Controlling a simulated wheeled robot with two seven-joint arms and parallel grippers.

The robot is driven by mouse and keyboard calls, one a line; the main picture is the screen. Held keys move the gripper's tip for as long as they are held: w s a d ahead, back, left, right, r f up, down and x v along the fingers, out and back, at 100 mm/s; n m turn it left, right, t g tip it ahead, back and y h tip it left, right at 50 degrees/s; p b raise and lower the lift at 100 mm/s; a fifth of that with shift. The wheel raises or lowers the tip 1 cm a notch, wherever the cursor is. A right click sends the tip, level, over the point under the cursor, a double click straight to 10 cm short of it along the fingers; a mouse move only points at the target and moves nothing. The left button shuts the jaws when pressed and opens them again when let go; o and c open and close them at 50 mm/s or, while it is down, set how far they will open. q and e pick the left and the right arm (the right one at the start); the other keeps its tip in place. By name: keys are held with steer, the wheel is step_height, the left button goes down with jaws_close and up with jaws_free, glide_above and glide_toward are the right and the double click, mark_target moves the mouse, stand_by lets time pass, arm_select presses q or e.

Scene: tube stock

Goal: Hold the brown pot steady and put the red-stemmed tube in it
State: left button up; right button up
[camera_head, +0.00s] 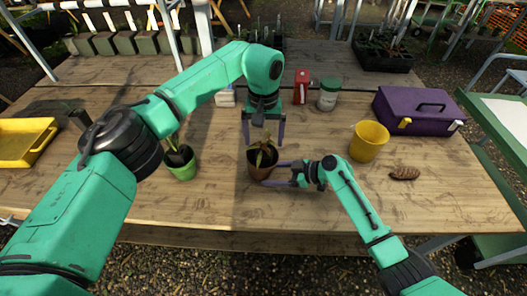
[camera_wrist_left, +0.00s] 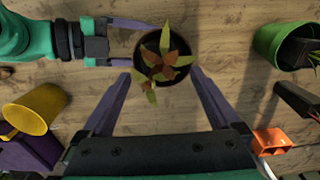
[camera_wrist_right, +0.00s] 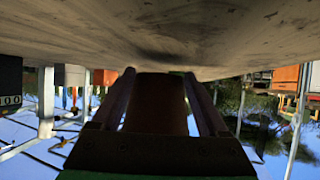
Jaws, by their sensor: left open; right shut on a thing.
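The brown pot (camera_head: 257,172) stands upright on the table. A plant (camera_head: 264,154) with rust-red and green leaves stands in it; it also shows from above in the left wrist view (camera_wrist_left: 162,67). Its stem and root tube are hidden. My left gripper (camera_head: 265,134) is open above the pot, its fingers spread on either side of the plant, apart from the leaves. My right gripper (camera_head: 279,173) is shut on the pot from the right side. In the right wrist view the dark pot wall (camera_wrist_right: 158,102) fills the space between the fingers.
A green pot (camera_head: 182,171) holding a dark tube with a leafy plant stands at left. A yellow pot (camera_head: 369,141), brown cone (camera_head: 405,173) and purple toolbox (camera_head: 416,110) are at right. A red carton (camera_head: 302,87) and green-lidded jar (camera_head: 328,95) stand behind. The front edge is clear.

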arm_select(q)
steer(key=shift+r, duration=0.6)
arm_select(e)
steer(key=shift+w, duration=0.1)
steer(key=o, duration=0.9)
steer(key=shift+r, duration=0.1)
steer(key=shift+c, duration=0.2)
steer(key=v, duration=1.2)
arm_select(q)
steer(key=shift+f, duration=0.1)
